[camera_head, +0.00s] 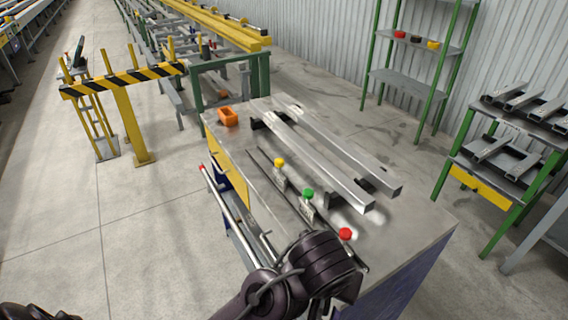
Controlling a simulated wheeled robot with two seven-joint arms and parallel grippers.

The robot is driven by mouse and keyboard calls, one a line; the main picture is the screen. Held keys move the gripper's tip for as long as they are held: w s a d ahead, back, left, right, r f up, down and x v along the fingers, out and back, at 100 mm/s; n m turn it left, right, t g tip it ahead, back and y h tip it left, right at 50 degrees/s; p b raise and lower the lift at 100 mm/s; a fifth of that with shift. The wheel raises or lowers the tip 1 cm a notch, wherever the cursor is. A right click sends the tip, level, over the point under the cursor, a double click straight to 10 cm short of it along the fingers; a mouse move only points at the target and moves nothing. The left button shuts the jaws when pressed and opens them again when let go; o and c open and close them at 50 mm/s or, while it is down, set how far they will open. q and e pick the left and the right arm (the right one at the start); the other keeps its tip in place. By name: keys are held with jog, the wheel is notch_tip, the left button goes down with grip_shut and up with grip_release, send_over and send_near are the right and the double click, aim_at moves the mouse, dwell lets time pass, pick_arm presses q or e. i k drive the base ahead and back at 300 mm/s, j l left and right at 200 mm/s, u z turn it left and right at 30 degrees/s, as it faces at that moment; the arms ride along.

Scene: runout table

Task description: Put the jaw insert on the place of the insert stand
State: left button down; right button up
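Three small pieces with coloured knobs stand in a row along a thin dark rail (262,165) on the grey table: a yellow-knobbed piece (280,180), a green-knobbed piece (307,207) and a red knob (345,234). The yellow and green ones have pale plates below. What is under the red knob is hidden by my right gripper. I cannot tell which of these is the jaw insert or the insert stand. My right gripper (319,307) is at the table's near edge, just below the red knob; its fingers are mostly hidden. My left gripper is out of view.
Two long metal bars (318,158) lie on dark supports across the table (415,228). A green-framed rack (500,150) stands right, a shelf (415,45) behind. A striped barrier (125,78) stands left.

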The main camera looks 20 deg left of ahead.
aim_at(261, 161)
jog(key=i+j+z, duration=0.1)
jog(key=j+z, duration=1.1)
jog(key=z, duration=0.15)
jog(key=k+j, duration=0.1)
jog(key=j, duration=0.35)
jog(key=k+j+z, duration=0.1)
jog(key=j, duration=0.3)
jog(key=k+j, duration=0.1)
jog(key=j, duration=0.35)
jog(key=k+j+z, duration=0.1)
jog(key=j, duration=0.3)
jog(key=k+j, duration=0.1)
jog(key=j, duration=0.3)
jog(key=k+j+z, duration=0.1)
jog(key=j, duration=0.35)
jog(key=k+j, duration=0.15)
jog(key=j, duration=0.25)
jog(key=z, duration=0.05)
